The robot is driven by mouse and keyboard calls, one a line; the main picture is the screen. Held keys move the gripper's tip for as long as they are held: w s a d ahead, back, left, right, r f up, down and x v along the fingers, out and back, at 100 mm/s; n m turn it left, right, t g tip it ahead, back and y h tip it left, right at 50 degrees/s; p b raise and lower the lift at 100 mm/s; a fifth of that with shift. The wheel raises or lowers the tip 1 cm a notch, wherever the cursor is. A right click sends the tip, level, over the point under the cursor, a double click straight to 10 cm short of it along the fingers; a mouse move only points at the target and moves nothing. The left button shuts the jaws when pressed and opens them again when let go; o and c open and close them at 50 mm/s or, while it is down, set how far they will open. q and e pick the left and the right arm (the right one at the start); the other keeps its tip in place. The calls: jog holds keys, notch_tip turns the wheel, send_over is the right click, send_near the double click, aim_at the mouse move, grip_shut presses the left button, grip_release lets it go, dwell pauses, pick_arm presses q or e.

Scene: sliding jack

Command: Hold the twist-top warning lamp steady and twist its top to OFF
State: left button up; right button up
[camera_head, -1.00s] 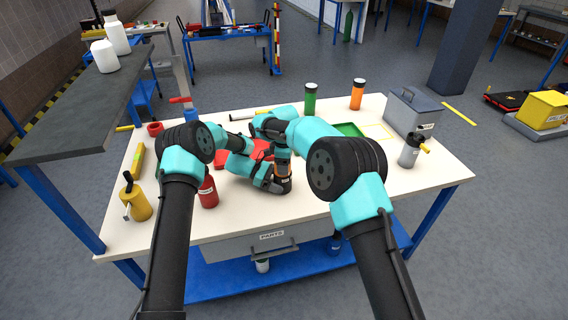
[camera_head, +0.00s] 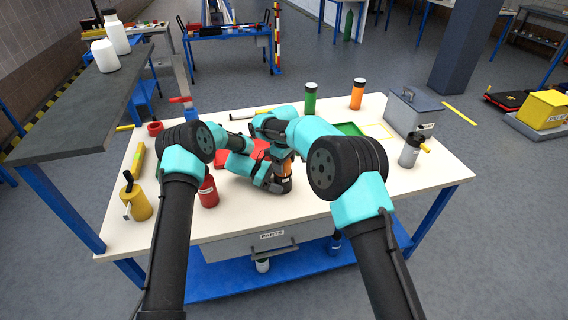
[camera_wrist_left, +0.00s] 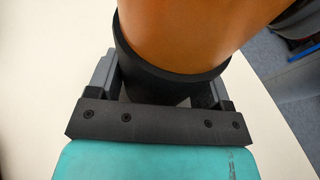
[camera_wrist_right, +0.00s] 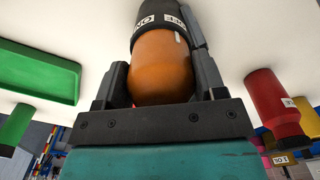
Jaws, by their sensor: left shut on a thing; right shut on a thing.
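The warning lamp (camera_head: 286,184) stands upright near the table's front edge, with an orange body and black parts. In the left wrist view its black base (camera_wrist_left: 160,86) sits between the fingers of my left gripper (camera_wrist_left: 165,95), which is shut on it. In the right wrist view my right gripper (camera_wrist_right: 160,90) is shut on the lamp's orange top (camera_wrist_right: 160,68). A black collar with white labels (camera_wrist_right: 150,22), one with upside-down lettering resembling ON, lies beyond it. The full label text and the setting are not clear. The grippers partly hide the lamp in the head view.
A red bottle (camera_head: 208,191) stands close to the left of the lamp. A red tray (camera_head: 247,160) lies behind my left gripper. A green tray (camera_head: 349,129), a grey box (camera_head: 410,111) and a grey canister (camera_head: 409,152) are to the right. The table's front right is clear.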

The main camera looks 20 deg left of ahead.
dwell(0.3)
jog(key=o, duration=0.9)
jog(key=shift+o, duration=0.2)
jog(key=shift+r, duration=0.1)
notch_tip(320, 180, up, 12)
jog(key=shift+f, duration=0.1)
pick_arm(q)
jog(key=o, duration=0.9)
jog(key=shift+c, duration=0.2)
